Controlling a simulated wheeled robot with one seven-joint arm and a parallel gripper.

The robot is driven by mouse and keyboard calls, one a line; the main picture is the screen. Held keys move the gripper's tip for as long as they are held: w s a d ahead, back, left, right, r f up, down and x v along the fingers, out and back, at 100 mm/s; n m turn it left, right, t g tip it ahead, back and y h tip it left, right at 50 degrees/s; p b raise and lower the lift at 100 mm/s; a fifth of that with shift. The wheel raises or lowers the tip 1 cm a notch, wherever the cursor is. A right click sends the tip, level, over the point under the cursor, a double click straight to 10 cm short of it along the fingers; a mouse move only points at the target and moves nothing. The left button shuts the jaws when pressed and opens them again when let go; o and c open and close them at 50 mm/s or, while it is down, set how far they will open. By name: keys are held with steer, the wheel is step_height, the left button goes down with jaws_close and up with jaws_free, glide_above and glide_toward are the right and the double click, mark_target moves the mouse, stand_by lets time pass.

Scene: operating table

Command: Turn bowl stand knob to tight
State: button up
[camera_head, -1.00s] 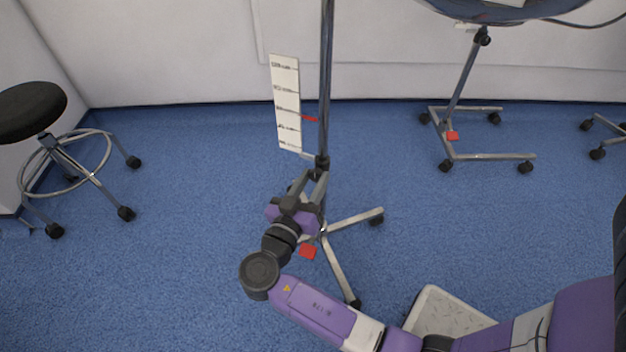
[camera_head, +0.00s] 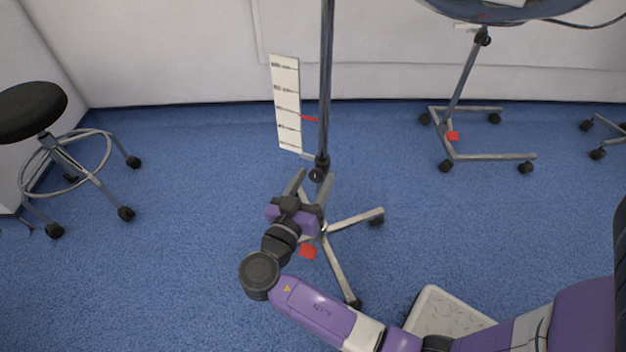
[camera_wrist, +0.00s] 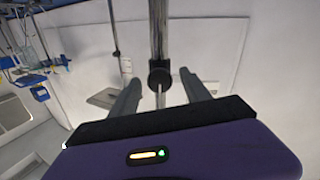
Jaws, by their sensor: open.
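A stand with a dark upright pole (camera_head: 325,80) and splayed, castored legs stands in the middle of the head view. A small black knob (camera_head: 317,174) sits low on this pole. In the wrist view the round black knob (camera_wrist: 159,76) shows on the shiny pole (camera_wrist: 158,30). My gripper (camera_head: 312,178) is open and empty. Its two fingers lie to either side of the knob in the wrist view, with gaps on both sides. How far the fingertips reach past the knob is hard to tell.
A white marked card (camera_head: 286,103) hangs left of the pole. A black-seated stool (camera_head: 30,112) stands at the left. Another wheeled stand (camera_head: 463,75) with a blue-covered top stands at the back right. Blue floor is clear between them.

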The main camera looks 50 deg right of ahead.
steer(key=p+v, duration=0.2)
steer(key=v, duration=0.5)
steer(key=shift+a, duration=0.4)
